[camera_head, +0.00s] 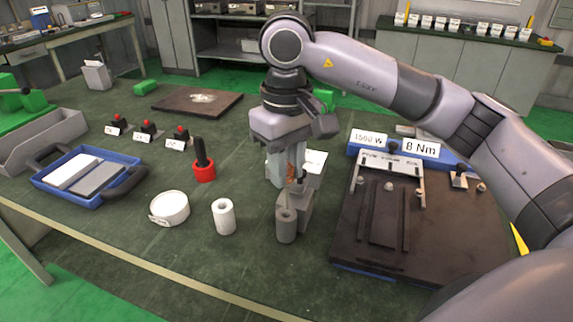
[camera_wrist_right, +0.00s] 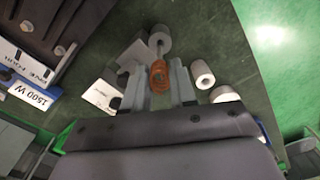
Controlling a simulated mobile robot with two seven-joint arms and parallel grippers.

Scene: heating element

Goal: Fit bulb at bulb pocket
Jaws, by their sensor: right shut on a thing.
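My right gripper (camera_head: 290,178) points down over the middle of the bench and is shut on a copper-coloured coiled piece, which I take for the bulb (camera_wrist_right: 159,76). In the wrist view the pocket (camera_wrist_right: 158,38) lies just beyond the coil. Whether they touch is unclear. My left gripper is out of view.
A white hollow cylinder (camera_head: 223,217) and a round white container (camera_head: 169,208) stand to the left. A red holder (camera_head: 204,172) with a black handle is behind them. A blue tray (camera_head: 75,194) lies farther left. A dark plate fixture (camera_head: 420,235) fills the right side.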

